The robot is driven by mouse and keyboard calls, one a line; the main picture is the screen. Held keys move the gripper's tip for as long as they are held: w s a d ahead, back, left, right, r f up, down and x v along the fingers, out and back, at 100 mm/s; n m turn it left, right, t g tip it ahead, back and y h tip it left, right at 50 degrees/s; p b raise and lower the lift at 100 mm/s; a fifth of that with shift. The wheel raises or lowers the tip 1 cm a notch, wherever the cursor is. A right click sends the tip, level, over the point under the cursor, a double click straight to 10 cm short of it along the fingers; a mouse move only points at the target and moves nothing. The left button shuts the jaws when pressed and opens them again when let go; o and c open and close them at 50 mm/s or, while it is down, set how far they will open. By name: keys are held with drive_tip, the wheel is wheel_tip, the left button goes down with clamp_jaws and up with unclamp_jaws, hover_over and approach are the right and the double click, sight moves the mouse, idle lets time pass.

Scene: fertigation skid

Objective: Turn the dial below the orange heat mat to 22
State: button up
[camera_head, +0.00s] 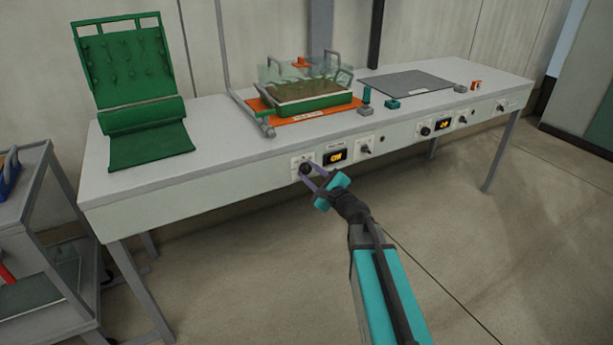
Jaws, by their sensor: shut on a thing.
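The orange heat mat (283,119) lies on the bench with a green tray (312,104) on it. Below it, on the bench's front panel, is a black round dial (305,168) on a white plate. To the dial's right is a small display (335,157) with glowing orange digits, too small to read. My gripper (311,171) reaches the dial from the lower right, its thin purple fingers shut on it. The fingers partly cover the dial, and its pointer and scale cannot be read.
A switch (365,149) sits right of the display. A second dial (425,131) and display (444,125) are farther right, below a grey mat (407,84). A green padded sheet (148,130) lies at left. A grey cart (62,262) stands at lower left. The floor before the bench is clear.

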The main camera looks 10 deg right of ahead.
drive_tip(key=n+b, duration=0.2)
drive_tip(key=f+n+b, duration=0.1)
drive_tip(key=b, duration=0.2)
drive_tip(key=shift+s+n, duration=0.15)
drive_tip(key=shift+n, duration=0.25)
drive_tip(key=n+b, duration=0.5)
drive_tip(key=b, duration=0.2)
drive_tip(key=shift+r+n+h, duration=0.1)
drive_tip(key=shift+n+h, duration=0.2)
drive_tip(key=shift+h, duration=0.1)
drive_tip(key=n+b, duration=0.5)
drive_tip(key=b, duration=0.1)
drive_tip(key=shift+r+h, duration=0.1)
drive_tip(key=shift+h, duration=0.2)
drive_tip(key=shift+r+n+b, duration=0.15)
drive_tip(key=shift+n+b, duration=0.85)
drive_tip(key=shift+b, duration=0.05)
drive_tip(key=shift+r, duration=0.1)
drive_tip(key=o, duration=1.1)
drive_tip(key=shift+c, duration=0.2)
